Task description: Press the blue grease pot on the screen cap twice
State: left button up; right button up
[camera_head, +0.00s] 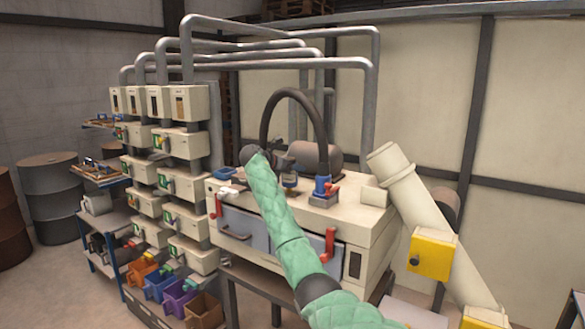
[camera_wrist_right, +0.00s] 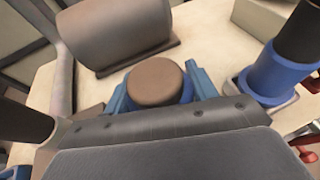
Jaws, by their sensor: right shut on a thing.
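My right arm's green sleeve reaches over the pale machine. My right gripper (camera_head: 289,178) is above its top, small and partly hidden in the head view. In the right wrist view its blue fingers (camera_wrist_right: 162,92) are shut on the sides of the blue grease pot (camera_wrist_right: 155,80), whose round brown top faces the camera. The pot's lower part is hidden by the gripper body. I cannot make out the screen cap, nor whether the pot touches anything below. My left gripper is not in view.
A black hose ends in a blue collar (camera_head: 323,187) right of the gripper. A grey-brown cylinder (camera_head: 318,157) lies behind it on the machine top (camera_head: 340,205). Red handles (camera_head: 329,245) stick out at the front. A blue tray (camera_head: 226,172) sits at the left.

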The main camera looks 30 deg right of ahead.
jog(key=shift+f+p, duration=0.35)
jog(key=shift+f, duration=0.5)
dwell(0.8)
jog(key=shift+r, duration=0.1)
jog(key=shift+r+p, duration=0.8)
jog(key=shift+p, duration=0.15)
jog(key=shift+r, duration=0.1)
jog(key=shift+r+p, duration=2.2)
jog(key=shift+r, duration=0.2)
